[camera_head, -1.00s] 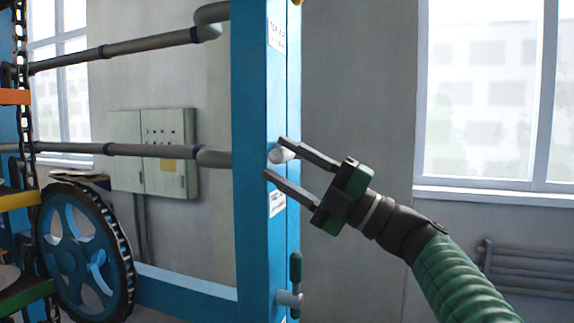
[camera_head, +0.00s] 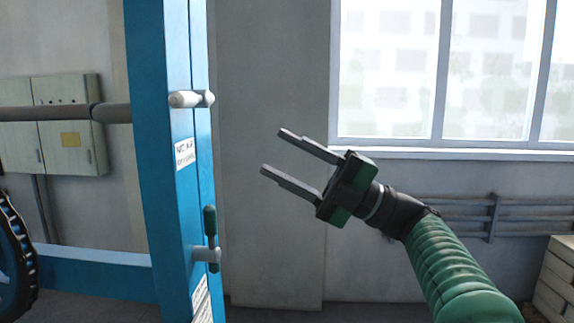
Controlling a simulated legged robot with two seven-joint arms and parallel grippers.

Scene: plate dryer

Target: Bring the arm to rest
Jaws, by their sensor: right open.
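My right gripper (camera_head: 272,152) is in the middle of the head view, on a green ribbed arm that comes in from the lower right. Its two grey fingers are parallel and spread apart, pointing left and slightly up, with nothing between them. The fingertips are to the right of the blue machine post (camera_head: 165,180), with a visible gap between. A pale knob (camera_head: 185,99) and a lever with a dark green handle (camera_head: 210,222) stick out from the post. My left gripper is not in view.
A grey control cabinet (camera_head: 68,128) hangs on the wall at left, behind a grey rail (camera_head: 100,113). A dark-rimmed wheel (camera_head: 15,250) is partly cut off at the left edge. A window (camera_head: 400,75), wall pipes (camera_head: 470,215) and a pale stack (camera_head: 555,285) are at right.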

